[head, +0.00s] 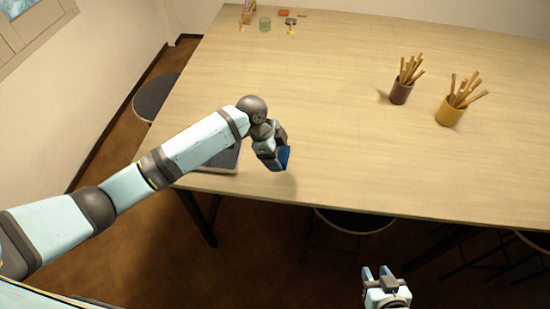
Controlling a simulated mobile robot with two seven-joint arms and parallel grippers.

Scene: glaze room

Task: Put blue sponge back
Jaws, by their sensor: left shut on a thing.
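The blue sponge (285,157) shows at the end of my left arm, above the near left part of the wooden table. My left gripper (280,160) is shut on it and partly covers it; a shadow lies on the table to its right. My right gripper (376,272) is at the bottom of the view, in front of the table's near edge. Its two fingers stand apart with nothing between them.
A dark flat-topped block (222,160) lies at the table's near left, partly behind my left arm. A brown cup (401,92) and a yellow cup (448,114) hold sticks at the right. A glass jar (265,24) and small items stand at the far left. The table's middle is clear.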

